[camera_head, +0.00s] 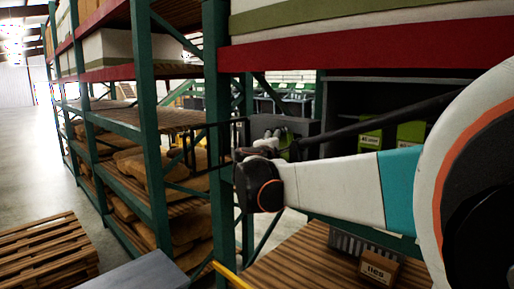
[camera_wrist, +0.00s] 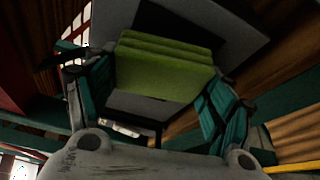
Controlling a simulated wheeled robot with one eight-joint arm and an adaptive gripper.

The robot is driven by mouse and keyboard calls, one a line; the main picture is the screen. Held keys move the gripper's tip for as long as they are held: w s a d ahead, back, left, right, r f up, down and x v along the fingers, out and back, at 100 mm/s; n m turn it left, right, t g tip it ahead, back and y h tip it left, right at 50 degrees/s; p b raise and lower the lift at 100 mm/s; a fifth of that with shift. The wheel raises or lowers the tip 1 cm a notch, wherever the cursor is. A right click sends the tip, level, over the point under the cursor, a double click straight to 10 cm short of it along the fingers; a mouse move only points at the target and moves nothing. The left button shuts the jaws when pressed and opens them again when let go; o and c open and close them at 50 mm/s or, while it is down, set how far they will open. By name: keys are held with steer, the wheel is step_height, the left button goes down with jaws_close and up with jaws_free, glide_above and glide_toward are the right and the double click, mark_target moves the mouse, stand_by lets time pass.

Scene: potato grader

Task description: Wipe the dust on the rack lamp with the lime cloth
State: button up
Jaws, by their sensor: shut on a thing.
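The lime cloth (camera_wrist: 165,60) is a folded green pad in the wrist view, between the two teal fingers of my gripper (camera_wrist: 168,95). My gripper is shut on it. A flat grey panel (camera_wrist: 235,32) lies just beyond the cloth; I cannot tell whether they touch. In the head view my gripper is mostly hidden by my wrist, beside the green rack post. I cannot clearly make out the rack lamp or its dust; a dark grey box-like shape (camera_head: 307,126) shows just beyond my wrist, and I cannot tell if it is the lamp.
Green rack posts (camera_head: 217,100) and a red beam (camera_head: 365,46) stand close to my arm. Sacks (camera_head: 140,165) fill the shelves at left. Lime boxes (camera_head: 410,132) stand behind my arm. A carton (camera_head: 379,268) sits on the lower slatted shelf. A pallet (camera_head: 45,250) lies at lower left.

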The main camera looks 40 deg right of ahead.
steer(key=w+b, duration=0.1)
steer(key=w, duration=0.6)
steer(key=shift+a, duration=0.3)
stand_by(0.3)
steer(key=shift+s+a, duration=0.15)
steer(key=shift+a, duration=1.35)
steer(key=shift+s+a, duration=0.15)
steer(key=shift+a, duration=1.3)
steer(key=shift+a, duration=0.1)
steer(key=a, duration=0.3)
steer(key=shift+s, duration=0.25)
